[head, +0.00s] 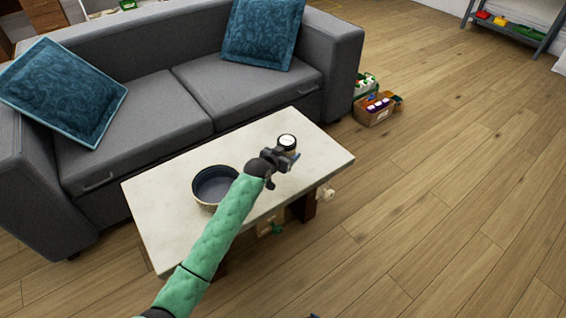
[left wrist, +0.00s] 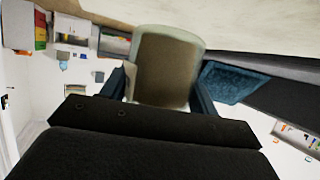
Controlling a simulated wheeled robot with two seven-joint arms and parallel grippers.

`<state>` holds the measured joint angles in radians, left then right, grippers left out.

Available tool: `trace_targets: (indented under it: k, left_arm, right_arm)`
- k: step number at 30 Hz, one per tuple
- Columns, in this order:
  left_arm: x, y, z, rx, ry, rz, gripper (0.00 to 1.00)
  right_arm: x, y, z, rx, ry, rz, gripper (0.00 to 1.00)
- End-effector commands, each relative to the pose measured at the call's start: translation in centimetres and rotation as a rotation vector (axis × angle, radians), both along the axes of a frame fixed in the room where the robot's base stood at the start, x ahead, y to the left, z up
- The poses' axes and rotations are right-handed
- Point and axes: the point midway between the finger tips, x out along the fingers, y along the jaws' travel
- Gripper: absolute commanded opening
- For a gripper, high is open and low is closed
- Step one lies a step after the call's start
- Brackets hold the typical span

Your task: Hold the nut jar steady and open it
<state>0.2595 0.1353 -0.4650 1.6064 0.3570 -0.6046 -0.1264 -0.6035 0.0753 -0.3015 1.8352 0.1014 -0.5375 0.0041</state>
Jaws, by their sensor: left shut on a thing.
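The nut jar (head: 287,142) stands near the right end of the low table's (head: 315,150) top, with its white, dark-rimmed lid facing up. My left gripper (head: 284,156) reaches across the table and is shut on the jar's side. In the left wrist view the jar (left wrist: 165,68) appears as a pale clear body with brown contents, between the two blue fingers. Its lid is hidden there behind the dark gripper body. I cannot tell whether the jar's base touches the table. My right gripper is not in view.
A round dark-lined bowl (head: 214,186) sits on the table left of my left arm. A grey sofa (head: 150,115) with blue cushions stands behind the table. Boxes of small items (head: 374,110) are on the floor by the sofa's right end. The wooden floor at right is clear.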

Motion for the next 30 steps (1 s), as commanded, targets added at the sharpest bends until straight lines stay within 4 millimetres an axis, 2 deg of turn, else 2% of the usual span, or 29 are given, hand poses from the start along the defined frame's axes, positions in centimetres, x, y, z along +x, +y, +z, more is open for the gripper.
trace_targets:
  k: [3,8,15,18,22,30]
  left_arm:
    - [0.6,0.9,-0.7,-0.001,-0.001,0.000,0.00]
    - [0.8,1.3,-1.2,-0.002,0.000,0.000,0.00]
    - [0.8,1.3,-4.0,0.000,0.001,0.000,0.00]
    - [0.8,1.3,-4.8,-0.001,0.000,0.000,0.00]
    - [0.8,1.3,-4.9,-0.002,-0.001,0.000,0.00]
    - [0.8,1.3,-5.1,-0.001,0.000,0.000,0.00]
  right_arm:
    - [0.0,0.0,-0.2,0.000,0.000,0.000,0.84]
    - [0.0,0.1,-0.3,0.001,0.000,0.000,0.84]
    - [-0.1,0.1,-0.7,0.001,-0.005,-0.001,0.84]
    - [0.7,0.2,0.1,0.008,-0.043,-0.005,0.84]
    - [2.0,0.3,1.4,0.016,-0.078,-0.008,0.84]
    - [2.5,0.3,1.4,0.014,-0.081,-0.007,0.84]
